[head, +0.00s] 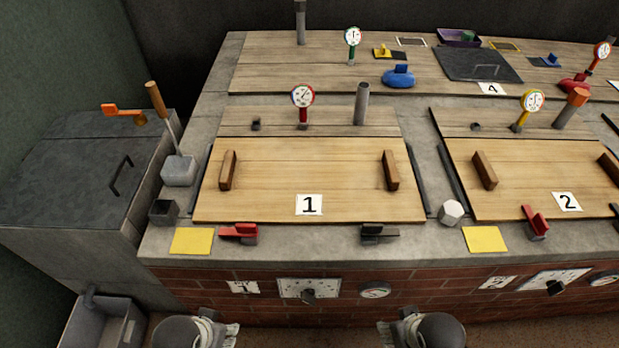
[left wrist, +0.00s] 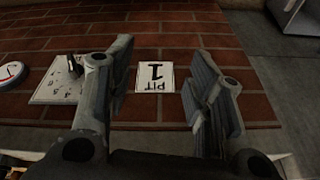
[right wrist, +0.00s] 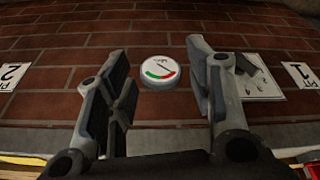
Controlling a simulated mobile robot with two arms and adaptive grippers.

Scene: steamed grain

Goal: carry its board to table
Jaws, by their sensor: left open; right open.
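A wide wooden board (head: 270,170) marked with a white number 1 card (head: 309,205) lies flat on the counter, with a wooden handle (head: 228,170) at its left and another handle (head: 391,170) at its right. A similar board (head: 530,165) marked 2 lies to its right. My left gripper (head: 225,335) is open and empty, low in front of the brick face; it also shows in the left wrist view (left wrist: 163,65). My right gripper (head: 390,333) is open and empty at the same height; it also shows in the right wrist view (right wrist: 162,70). Both are apart from the board.
The brick front (head: 430,290) carries dials and cards. Red (head: 239,232) and dark (head: 379,232) clamp-like pieces sit before board 1. Gauges and a pipe (head: 361,103) stand behind it. A dark-topped cabinet (head: 60,175) is at left, with a grey bin (head: 100,325) below.

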